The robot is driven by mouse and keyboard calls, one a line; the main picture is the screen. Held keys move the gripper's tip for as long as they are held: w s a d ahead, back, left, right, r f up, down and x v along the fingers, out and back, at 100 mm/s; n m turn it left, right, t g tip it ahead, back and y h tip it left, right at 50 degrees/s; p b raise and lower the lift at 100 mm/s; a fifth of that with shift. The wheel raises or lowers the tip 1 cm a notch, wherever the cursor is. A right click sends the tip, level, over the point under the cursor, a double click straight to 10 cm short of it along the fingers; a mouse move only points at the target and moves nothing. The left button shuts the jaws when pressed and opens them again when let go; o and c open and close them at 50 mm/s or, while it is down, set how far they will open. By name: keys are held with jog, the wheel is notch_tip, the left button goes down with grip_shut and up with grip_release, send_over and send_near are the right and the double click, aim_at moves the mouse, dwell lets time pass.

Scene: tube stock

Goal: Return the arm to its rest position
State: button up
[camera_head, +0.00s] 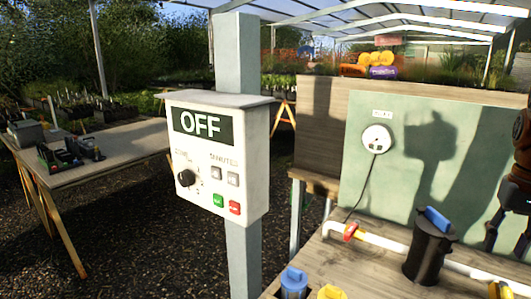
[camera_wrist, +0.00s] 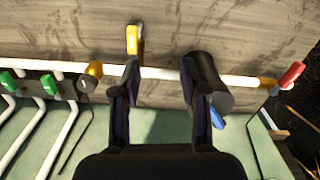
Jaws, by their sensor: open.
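My gripper (camera_wrist: 160,66) is open in the wrist view, with its two dark fingers apart and nothing held between them. A white pipe (camera_wrist: 160,73) runs across behind the fingertips. A black cylinder (camera_wrist: 212,80) with a blue part shows beside the right finger, which overlaps it; I cannot tell whether they touch. In the head view, part of my arm and gripper (camera_head: 506,240) shows at the right edge, partly cut off. The same black cylinder (camera_head: 428,255) stands on the bench to its left, upright with a blue handle on top.
A control box (camera_head: 216,160) reading OFF is mounted on a post (camera_head: 240,262). The wooden bench (camera_head: 375,275) carries pipe, valves and blue and yellow caps. A green backboard (camera_head: 365,195) holds a round white device (camera_head: 377,138). Another table (camera_head: 120,150) stands at left.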

jog(key=s+a+f+n+p, duration=0.1)
jog(key=s+a+n+p, duration=0.1)
jog(key=a, duration=0.7)
jog(key=s+a+f+n+p, duration=0.2)
jog(key=s+a, duration=0.1)
jog(key=a, duration=0.6)
jog(key=s+a+f+p, duration=0.2)
jog(key=s+a+f, duration=0.1)
jog(key=s, duration=0.4)
jog(key=s+a+f+n+g+p, duration=0.1)
jog(key=s+a+f, duration=0.3)
jog(key=s+a, duration=0.2)
jog(key=shift+s+a+f+n+g+p, duration=0.2)
jog(key=shift+s+f+n+g+p, duration=0.15)
jog(key=shift+s, duration=0.25)
